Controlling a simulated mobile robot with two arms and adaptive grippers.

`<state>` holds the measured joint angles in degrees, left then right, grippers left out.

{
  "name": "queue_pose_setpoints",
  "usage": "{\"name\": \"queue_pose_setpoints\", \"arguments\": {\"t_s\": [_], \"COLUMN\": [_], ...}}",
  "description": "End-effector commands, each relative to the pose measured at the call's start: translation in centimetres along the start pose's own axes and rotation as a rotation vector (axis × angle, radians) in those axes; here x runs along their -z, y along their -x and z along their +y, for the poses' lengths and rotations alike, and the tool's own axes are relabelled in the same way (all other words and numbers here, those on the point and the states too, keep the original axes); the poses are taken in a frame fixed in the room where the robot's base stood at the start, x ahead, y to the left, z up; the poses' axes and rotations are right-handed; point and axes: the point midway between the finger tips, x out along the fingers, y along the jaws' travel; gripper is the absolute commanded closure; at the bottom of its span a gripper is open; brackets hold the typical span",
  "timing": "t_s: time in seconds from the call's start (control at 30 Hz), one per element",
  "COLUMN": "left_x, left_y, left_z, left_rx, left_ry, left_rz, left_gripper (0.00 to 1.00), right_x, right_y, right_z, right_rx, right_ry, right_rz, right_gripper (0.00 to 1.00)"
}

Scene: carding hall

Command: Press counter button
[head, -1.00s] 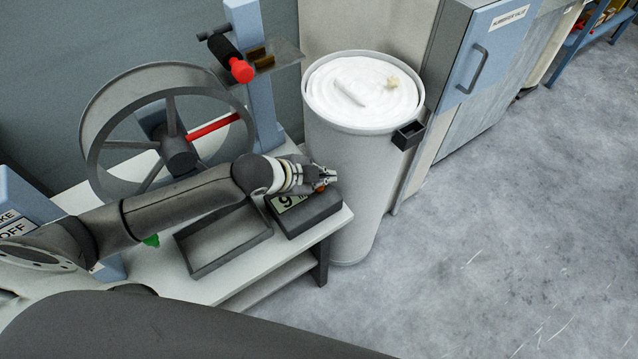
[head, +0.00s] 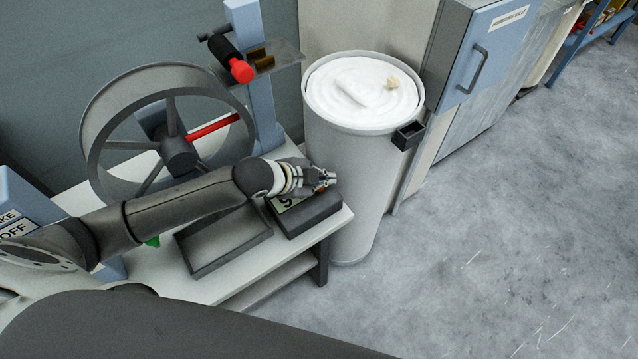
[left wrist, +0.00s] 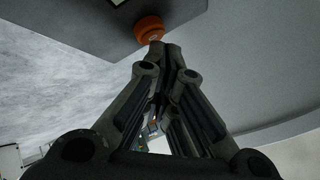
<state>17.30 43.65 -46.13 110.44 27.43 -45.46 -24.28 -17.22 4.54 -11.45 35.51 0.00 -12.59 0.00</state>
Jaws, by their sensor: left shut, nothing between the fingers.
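The counter (head: 312,216) is a dark box with a pale number display (head: 284,204), on the near right corner of the white table. Its round orange button (left wrist: 149,28) shows in the left wrist view, just beyond my fingertips. My left gripper (head: 328,178) is shut and empty, over the counter's right part. In the left wrist view the closed fingertips (left wrist: 162,48) are at the button's edge; I cannot tell whether they touch it. In the head view the gripper hides most of the button and part of the display. My right gripper is not in view.
A tall can (head: 345,190) full of white sliver stands close behind the counter, with a small dark box on its rim. An empty dark tray (head: 205,268) lies left of the counter. A large spoked wheel (head: 90,130) stands behind my arm. The floor at right is clear.

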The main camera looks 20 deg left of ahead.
Motion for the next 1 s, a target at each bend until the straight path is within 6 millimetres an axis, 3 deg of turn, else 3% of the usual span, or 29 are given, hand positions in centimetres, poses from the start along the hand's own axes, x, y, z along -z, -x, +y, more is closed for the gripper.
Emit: {"name": "queue_pose_setpoints", "arguments": {"t_s": [1.0], "left_x": [-0.45], "left_y": [-0.65], "left_z": [0.5], "left_rx": [-0.001], "left_ry": [0.0], "left_rz": [0.001], "left_gripper": [1.0], "right_x": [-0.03], "right_y": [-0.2], "right_z": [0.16], "right_rx": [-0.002], "right_ry": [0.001], "right_rz": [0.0], "right_gripper": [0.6]}}
